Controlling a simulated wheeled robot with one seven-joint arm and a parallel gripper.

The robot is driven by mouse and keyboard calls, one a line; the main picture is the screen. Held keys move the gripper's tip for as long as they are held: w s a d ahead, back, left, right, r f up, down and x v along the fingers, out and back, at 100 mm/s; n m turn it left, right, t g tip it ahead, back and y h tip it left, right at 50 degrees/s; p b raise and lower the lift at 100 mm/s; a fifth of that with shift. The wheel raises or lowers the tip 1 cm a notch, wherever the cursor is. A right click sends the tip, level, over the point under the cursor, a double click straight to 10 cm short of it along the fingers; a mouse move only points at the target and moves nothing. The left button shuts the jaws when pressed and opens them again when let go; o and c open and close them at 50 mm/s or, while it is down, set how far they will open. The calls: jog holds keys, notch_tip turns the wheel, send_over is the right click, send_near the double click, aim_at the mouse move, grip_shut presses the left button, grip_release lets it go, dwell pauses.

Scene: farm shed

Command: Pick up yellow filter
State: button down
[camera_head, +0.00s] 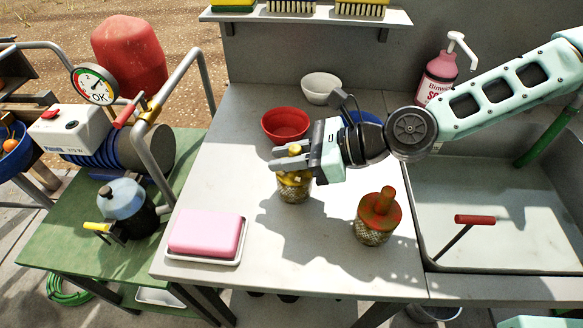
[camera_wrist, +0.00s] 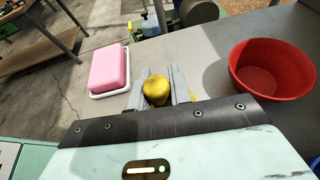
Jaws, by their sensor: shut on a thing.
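The yellow filter (camera_head: 295,187) stands upright on the grey table, with a yellow top and a mesh lower part. My gripper (camera_head: 290,160) is at its top, with the fingers shut on the yellow knob. In the wrist view the round yellow top of the filter (camera_wrist: 156,90) sits between the two grey fingers of my gripper (camera_wrist: 160,88). The fingers and gripper body hide part of the filter. I cannot tell whether its base touches the table. A second filter with a red-orange top (camera_head: 375,217) stands to the right, apart from my gripper.
A red bowl (camera_head: 285,125), a white bowl (camera_head: 321,88) and a partly hidden blue bowl (camera_head: 362,118) stand behind. A pink sponge (camera_head: 207,232) lies in a white dish at the front left. A sink (camera_head: 490,185) is on the right. The table's front middle is clear.

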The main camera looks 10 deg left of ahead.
notch_tip(320, 180, up, 10)
dwell(0.5)
dwell(0.9)
dwell(0.3)
